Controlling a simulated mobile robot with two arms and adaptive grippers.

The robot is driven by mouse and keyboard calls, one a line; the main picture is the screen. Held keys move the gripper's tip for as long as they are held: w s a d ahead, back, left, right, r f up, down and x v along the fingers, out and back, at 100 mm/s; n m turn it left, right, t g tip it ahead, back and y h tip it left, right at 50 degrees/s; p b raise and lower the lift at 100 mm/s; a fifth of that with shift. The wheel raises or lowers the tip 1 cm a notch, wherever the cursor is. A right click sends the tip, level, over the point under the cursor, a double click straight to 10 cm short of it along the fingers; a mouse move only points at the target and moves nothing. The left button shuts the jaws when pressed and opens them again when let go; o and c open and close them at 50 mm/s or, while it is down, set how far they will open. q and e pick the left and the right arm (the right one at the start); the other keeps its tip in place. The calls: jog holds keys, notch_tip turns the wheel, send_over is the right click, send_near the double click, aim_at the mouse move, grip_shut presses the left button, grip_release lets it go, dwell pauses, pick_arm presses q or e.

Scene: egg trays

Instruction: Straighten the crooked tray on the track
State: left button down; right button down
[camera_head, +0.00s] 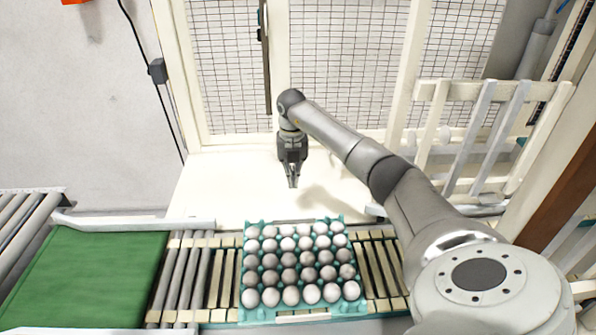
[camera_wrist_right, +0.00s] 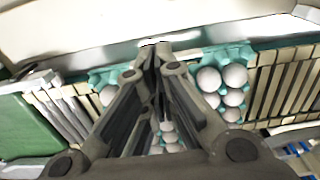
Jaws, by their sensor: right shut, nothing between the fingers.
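The egg tray (camera_head: 297,318) is teal and full of white and grey eggs. It lies on the roller track (camera_head: 222,285) in the head view, turned only slightly against the slats. My right gripper (camera_head: 292,186) is shut and empty, pointing down above the white surface behind the tray's far edge, apart from it. In the right wrist view the shut fingers (camera_wrist_right: 155,48) cover the middle of the tray. Its teal edge (camera_wrist_right: 240,52) and some eggs show on both sides of them. My left gripper is not in view.
A green belt (camera_head: 90,280) lies left of the track, with grey rollers (camera_head: 20,225) beyond it. Behind the track is a bare white surface (camera_head: 225,185), then a wire mesh fence (camera_head: 345,60). Cream and grey railings (camera_head: 470,130) stand at the right. Slats are free on both sides of the tray.

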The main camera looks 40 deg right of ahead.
notch_tip(320, 180, down, 10)
jog(key=b, duration=0.7)
jog(key=shift+a+f, duration=0.1)
jog(key=shift+f, duration=0.1)
jog(key=shift+f+b, duration=0.35)
jog(key=shift+f, duration=0.15)
jog(key=shift+s+r, duration=0.1)
